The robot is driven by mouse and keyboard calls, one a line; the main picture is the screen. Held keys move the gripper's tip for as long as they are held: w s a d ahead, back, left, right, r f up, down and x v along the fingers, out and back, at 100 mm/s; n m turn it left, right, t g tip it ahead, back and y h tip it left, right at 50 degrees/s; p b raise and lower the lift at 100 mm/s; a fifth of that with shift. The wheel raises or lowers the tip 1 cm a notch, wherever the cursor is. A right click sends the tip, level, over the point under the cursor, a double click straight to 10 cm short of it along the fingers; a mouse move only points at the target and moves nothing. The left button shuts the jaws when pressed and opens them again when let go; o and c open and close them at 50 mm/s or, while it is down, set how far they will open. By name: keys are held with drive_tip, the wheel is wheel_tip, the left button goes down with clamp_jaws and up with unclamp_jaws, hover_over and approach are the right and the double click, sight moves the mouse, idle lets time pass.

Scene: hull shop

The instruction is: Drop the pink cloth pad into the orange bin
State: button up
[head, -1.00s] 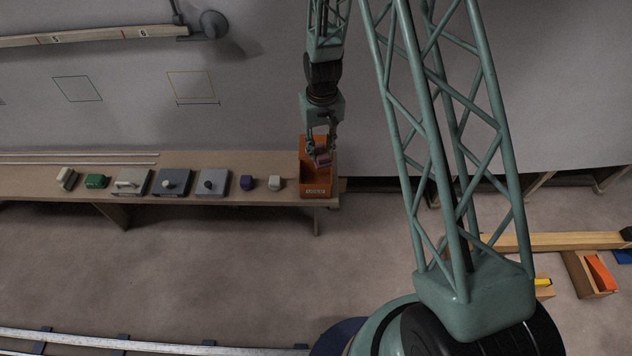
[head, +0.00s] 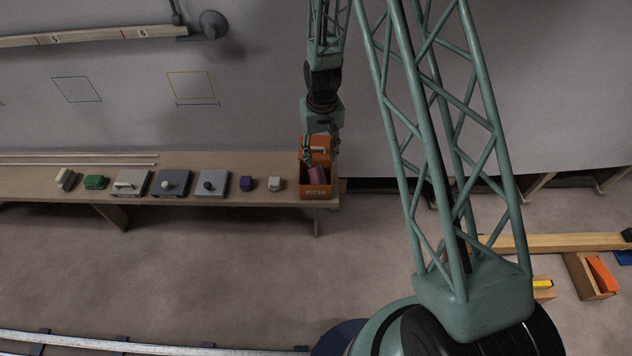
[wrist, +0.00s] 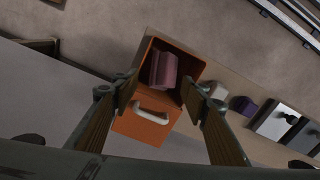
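The pink cloth pad (head: 317,176) lies tilted inside the orange bin (head: 318,195) at the right end of the bench. In the wrist view the pad (wrist: 163,70) rests in the bin's open part, apart from the fingers. The bin (wrist: 148,127) has a white handle (wrist: 151,116) on its near part in that view. My gripper (wrist: 156,100) is open and empty, its fingers spread to either side above the bin. In the head view my gripper (head: 320,147) is over the back of the bin, its fingertips hard to make out.
Left of the bin on the bench (head: 270,160) stand a white block (head: 275,183), a purple block (head: 247,183), several grey boxes with knobs or handles, and a green block (head: 96,182). The wall is behind the bench. Open floor lies in front.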

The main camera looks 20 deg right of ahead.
drive_tip(key=shift+r, duration=0.1)
idle(0.3)
wheel_tip(320, 180, up, 12)
idle(1.1)
idle(0.9)
drive_tip(key=s+r+t+b, duration=0.1)
drive_tip(key=s+r, duration=0.4)
drive_tip(key=r, duration=0.5)
drive_tip(key=s+r, duration=0.5)
drive_tip(key=r, duration=0.4)
drive_tip(key=s+r+t+b, duration=0.1)
drive_tip(key=s+r, duration=0.4)
drive_tip(key=r, duration=0.5)
drive_tip(key=s+r, duration=0.3)
drive_tip(key=s, duration=0.6)
drive_tip(key=s+r+t+b, duration=0.1)
drive_tip(key=s+r, duration=0.2)
drive_tip(key=s, duration=0.6)
drive_tip(key=s+r+t+b, duration=0.1)
drive_tip(key=s+r, duration=0.3)
drive_tip(key=s, duration=0.6)
